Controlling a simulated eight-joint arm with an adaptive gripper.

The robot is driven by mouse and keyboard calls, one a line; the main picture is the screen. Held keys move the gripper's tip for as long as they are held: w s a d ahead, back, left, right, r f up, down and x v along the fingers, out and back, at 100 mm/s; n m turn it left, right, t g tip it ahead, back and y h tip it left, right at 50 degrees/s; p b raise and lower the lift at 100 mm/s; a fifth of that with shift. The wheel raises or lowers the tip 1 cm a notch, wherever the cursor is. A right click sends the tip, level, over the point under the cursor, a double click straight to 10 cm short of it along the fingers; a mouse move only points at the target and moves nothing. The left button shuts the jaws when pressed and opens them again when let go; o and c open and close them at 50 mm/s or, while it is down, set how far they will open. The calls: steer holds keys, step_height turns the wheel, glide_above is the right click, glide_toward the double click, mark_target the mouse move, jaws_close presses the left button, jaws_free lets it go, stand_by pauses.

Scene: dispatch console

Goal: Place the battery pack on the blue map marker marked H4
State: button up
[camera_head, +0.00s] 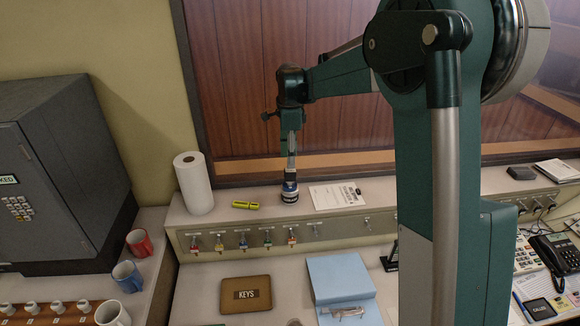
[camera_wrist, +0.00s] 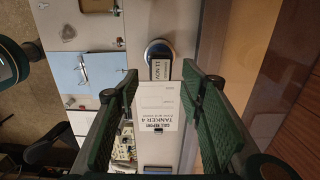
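My gripper (camera_wrist: 160,75) is open and empty; in the wrist view its two dark green fingers stand wide apart above the shelf. In the head view it hangs over the shelf at the back, left of my large arm link. A small yellow-green block with dark marks (camera_head: 245,205) lies on the shelf to the left; it may be the battery pack, but I cannot tell for sure. It is not clearly seen in the wrist view. I cannot make out a blue map marker marked H4 in either view.
A round silver-rimmed object (camera_head: 290,195) stands below my gripper, also in the wrist view (camera_wrist: 160,48). A report sheet (camera_head: 338,196) lies right of it. A paper roll (camera_head: 194,184) stands left. Below are hanging keys, a blue folder (camera_head: 340,278) and a KEYS tray (camera_head: 246,308).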

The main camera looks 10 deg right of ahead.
mark_target(291, 171)
steer(key=shift+r, duration=2.3)
steer(key=s+d+r+n+t, duration=0.1)
steer(key=s+d+r+n, duration=0.15)
steer(key=s, duration=0.55)
steer(key=s+d+r+n+t, duration=0.1)
steer(key=s+d+r+n, duration=0.2)
steer(key=s, duration=0.5)
steer(key=s+d+r+n+t, duration=0.15)
steer(key=s+n, duration=0.25)
steer(key=s, duration=0.4)
steer(key=s+d+f+n+t, duration=0.1)
steer(key=s+f+n+t, duration=0.1)
steer(key=s, duration=0.8)
steer(key=s+d+f+n+t, duration=0.1)
steer(key=s+f+n, duration=0.4)
steer(key=s, duration=0.6)
steer(key=shift+s+d+f+n+t, duration=0.15)
steer(key=shift+d+f+n+t, duration=0.2)
steer(key=shift+d+n, duration=0.45)
